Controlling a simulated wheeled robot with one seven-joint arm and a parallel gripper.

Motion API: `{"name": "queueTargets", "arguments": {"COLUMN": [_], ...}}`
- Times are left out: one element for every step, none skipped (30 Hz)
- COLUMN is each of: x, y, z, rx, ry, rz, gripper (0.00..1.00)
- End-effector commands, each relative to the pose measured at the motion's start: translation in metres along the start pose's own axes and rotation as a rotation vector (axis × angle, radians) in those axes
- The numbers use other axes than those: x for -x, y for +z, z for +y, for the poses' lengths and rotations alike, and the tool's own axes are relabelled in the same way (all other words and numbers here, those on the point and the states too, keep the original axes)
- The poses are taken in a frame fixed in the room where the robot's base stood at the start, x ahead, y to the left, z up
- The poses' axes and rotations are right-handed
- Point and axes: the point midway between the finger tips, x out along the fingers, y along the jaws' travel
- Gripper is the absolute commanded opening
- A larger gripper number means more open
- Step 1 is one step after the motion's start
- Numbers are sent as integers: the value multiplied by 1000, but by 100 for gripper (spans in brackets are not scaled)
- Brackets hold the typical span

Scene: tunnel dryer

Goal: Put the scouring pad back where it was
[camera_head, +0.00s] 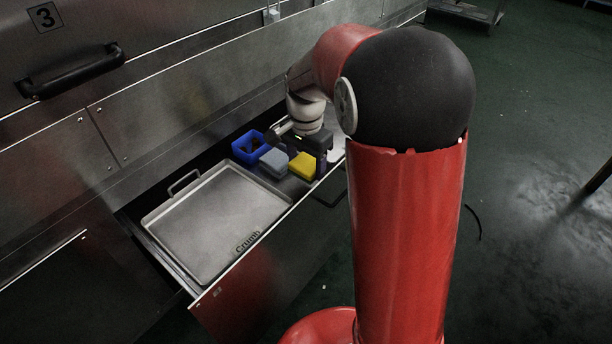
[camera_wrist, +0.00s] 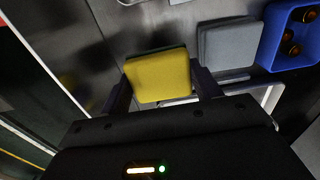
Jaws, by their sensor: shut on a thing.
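The scouring pad (camera_head: 302,165) is a yellow block with a dark green layer under it. It is at the right part of the open drawer (camera_head: 262,271). In the wrist view the pad (camera_wrist: 158,74) sits between the two fingers of my gripper (camera_wrist: 162,86), which is shut on it. In the head view my gripper (camera_head: 320,160) is at the pad's right side and partly hides it. I cannot tell whether the pad touches the drawer floor.
A large metal crumb tray (camera_head: 215,220) fills the drawer's left part. Steel panels stand behind.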

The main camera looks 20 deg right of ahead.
Motion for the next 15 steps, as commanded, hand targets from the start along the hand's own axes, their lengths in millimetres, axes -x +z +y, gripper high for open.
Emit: {"name": "queueTargets", "arguments": {"x": [-4,-7,-12,-17,-22,-28,-33,-38,-41,-42,-43,-42,-42,-42,-42], "y": [0,0,0,0,0,0,0,0,0,0,0,0,0,0,0], "z": [0,0,0,0,0,0,0,1,0,0,0,0,0,0,0], "rx": [0,0,0,0,0,0,0,0,0,0,0,0,0,0,0], "ry": [2,2,3,2,3,3,3,3,2,1,0,0,-1,-1,0], "rz": [-1,-2,-2,-2,-2,-2,-2,-3,-2,-1,0,0,0,0,0], "gripper": [42,42,42,42,42,42,42,42,42,42,42,42,42,42,42]}}
